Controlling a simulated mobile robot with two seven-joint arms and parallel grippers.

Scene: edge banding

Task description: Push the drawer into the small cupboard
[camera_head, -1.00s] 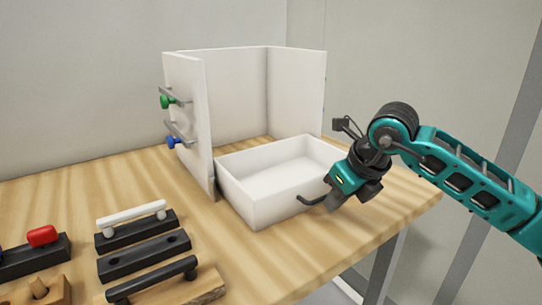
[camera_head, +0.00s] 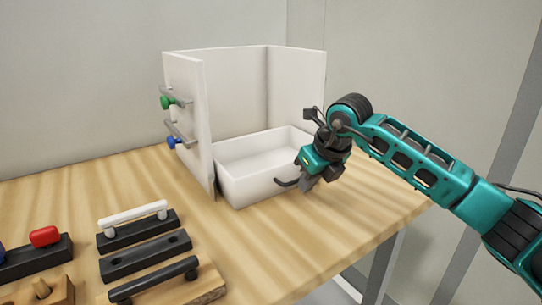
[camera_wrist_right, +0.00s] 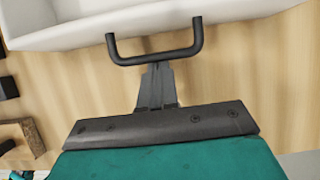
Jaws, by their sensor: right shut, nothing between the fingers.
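My right gripper (camera_head: 308,184) is shut and empty at the handle. In the right wrist view its fingertips (camera_wrist_right: 157,68) meet the handle's bar. My left gripper is not in view.
A green knob (camera_head: 166,102) and a blue knob (camera_head: 172,142) stick out from the cupboard's left side. The table's right edge is near my arm.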

